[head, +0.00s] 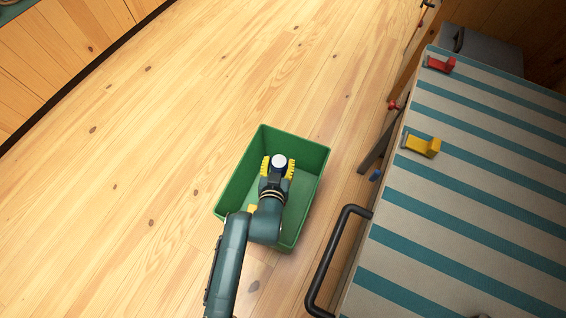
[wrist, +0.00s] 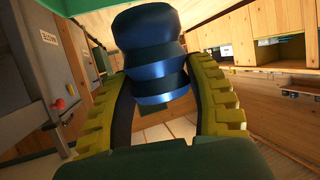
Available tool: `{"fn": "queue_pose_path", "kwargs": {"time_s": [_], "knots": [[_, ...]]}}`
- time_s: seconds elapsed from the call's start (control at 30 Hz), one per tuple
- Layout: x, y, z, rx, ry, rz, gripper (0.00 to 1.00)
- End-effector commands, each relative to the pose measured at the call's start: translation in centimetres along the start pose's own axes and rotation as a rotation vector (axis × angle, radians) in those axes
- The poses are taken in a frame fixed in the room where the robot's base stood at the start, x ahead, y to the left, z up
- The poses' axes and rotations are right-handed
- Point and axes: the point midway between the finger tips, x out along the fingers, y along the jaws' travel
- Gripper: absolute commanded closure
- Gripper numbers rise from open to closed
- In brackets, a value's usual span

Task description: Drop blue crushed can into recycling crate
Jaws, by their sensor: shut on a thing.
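The blue crushed can (wrist: 155,60) is between the two yellow ridged fingers of my gripper (wrist: 158,95) in the wrist view. Its sides are dented and both fingers press on it. In the head view its pale round end (head: 279,160) shows between the fingers of my gripper (head: 278,167). The green recycling crate (head: 312,150) stands on the wooden floor. My gripper and the can are over the crate's opening, within its outline. The can's exact height against the rim is hard to tell. My arm hides part of the crate's near side.
A striped teal and grey surface (head: 470,190) with a black handle (head: 335,255) is right of the crate. A red object (head: 440,64) and a yellow object (head: 422,146) lie on it. A wooden cabinet (head: 60,45) is at the upper left. The floor left of the crate is clear.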

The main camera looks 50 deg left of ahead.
Motion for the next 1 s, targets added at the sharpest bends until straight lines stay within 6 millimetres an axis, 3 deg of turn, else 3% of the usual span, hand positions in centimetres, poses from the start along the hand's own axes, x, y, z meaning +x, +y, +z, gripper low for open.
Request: {"fn": "queue_pose_path", "kwargs": {"time_s": [0.47, 0.8, 0.83, 0.97, 1.0], "knots": [[2.1, 0.0, 5.2, 0.000, 0.000, 0.000, 0.63], [2.2, 0.0, 5.3, 0.000, 0.000, 0.000, 0.63], [2.2, 0.0, 5.3, 0.000, 0.000, 0.000, 0.38], [2.2, 0.0, 5.3, 0.001, 0.000, 0.000, 0.14], [2.2, 0.0, 5.3, 0.001, 0.000, 0.000, 0.14]]}}
